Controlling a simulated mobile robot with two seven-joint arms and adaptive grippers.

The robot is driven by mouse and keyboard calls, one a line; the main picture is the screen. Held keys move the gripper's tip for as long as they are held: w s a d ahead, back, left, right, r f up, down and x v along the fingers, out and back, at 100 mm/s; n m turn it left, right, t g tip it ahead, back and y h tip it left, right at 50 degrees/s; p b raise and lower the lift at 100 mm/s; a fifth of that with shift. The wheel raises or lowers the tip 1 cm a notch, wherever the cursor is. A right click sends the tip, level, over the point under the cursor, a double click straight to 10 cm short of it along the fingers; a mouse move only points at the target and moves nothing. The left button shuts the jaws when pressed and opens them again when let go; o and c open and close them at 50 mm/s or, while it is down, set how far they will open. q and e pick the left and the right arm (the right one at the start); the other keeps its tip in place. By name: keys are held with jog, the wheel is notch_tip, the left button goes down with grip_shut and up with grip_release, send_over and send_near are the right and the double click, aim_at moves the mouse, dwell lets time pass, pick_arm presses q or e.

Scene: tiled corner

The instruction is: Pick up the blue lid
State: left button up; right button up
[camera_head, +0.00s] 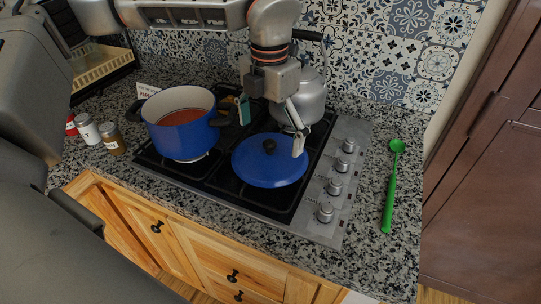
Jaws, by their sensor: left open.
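The blue lid (262,171) is round with a dark knob (269,146) at its middle. It lies on the right front part of the black cooktop. My left gripper (270,133) comes down from above, open, with one finger on each side of the knob as seen from here. The right finger shows in front of the lid's right part; I cannot tell whether it touches. The left finger is near the lid's back left. My right gripper is not in view.
A blue pot (183,139) with reddish contents stands left of the lid. A grey kettle (309,98) stands behind the gripper. Small jars (112,138) stand at the left. A green spoon (390,190) lies on the counter right of the knobs (335,187).

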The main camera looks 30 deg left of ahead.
aim_at(270, 141)
pick_arm(q)
jog(key=shift+w+f, duration=0.1)
jog(key=shift+f, duration=1.7)
